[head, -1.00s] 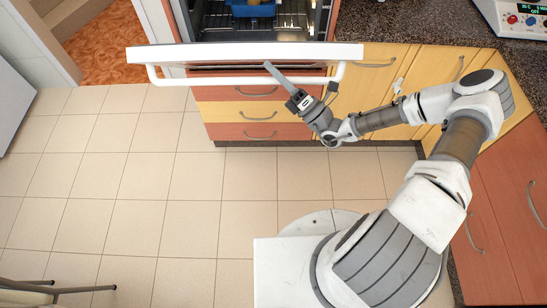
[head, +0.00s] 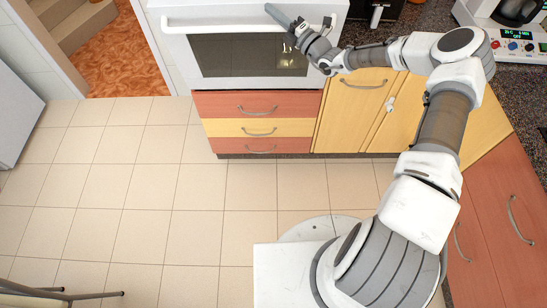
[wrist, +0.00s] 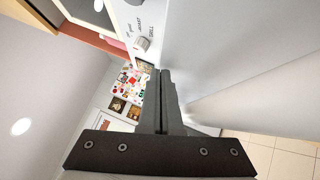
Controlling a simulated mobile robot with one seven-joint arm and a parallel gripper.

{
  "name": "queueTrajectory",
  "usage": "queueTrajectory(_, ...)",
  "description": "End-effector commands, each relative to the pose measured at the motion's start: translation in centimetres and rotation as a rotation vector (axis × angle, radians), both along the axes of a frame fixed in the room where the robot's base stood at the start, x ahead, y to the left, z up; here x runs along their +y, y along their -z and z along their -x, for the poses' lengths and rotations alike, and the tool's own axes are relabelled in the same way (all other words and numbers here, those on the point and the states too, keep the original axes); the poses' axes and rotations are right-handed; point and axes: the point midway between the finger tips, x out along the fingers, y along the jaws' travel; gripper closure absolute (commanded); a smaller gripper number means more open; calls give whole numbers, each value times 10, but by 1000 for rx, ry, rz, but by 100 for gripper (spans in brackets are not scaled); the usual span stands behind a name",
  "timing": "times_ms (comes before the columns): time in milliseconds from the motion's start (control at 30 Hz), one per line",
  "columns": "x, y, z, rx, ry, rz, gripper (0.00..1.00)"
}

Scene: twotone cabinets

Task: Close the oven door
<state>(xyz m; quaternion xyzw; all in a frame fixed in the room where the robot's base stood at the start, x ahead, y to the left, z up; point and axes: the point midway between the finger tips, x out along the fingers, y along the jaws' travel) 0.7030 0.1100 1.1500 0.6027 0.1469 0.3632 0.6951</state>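The white oven door (head: 182,52) stands upright or nearly so, with its dark window and white handle (head: 215,20) facing out. I cannot tell whether it is flush with the oven body. The door also fills the right of the wrist view (wrist: 240,45) as a pale surface. My gripper (head: 269,9) is at the door's upper right, beside the right end of the handle. Its fingers are together with nothing seen between them in the wrist view (wrist: 164,75).
Drawers (head: 258,110) are under the oven, and yellow cabinets (head: 355,110) stand to its right. A dark counter (head: 420,20) holds an appliance with knobs (head: 515,42). The tiled floor (head: 150,180) in front is clear. Chair legs (head: 70,295) show at lower left.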

Motion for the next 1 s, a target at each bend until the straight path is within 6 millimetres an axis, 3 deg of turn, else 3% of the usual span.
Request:
queueTrajectory(100,0,-6,-18,36,0,1,100)
queueTrajectory(333,-1,-9,-38,87,-1,-2,100)
queueTrajectory(1000,-1,-9,-44,104,-1,-1,100)
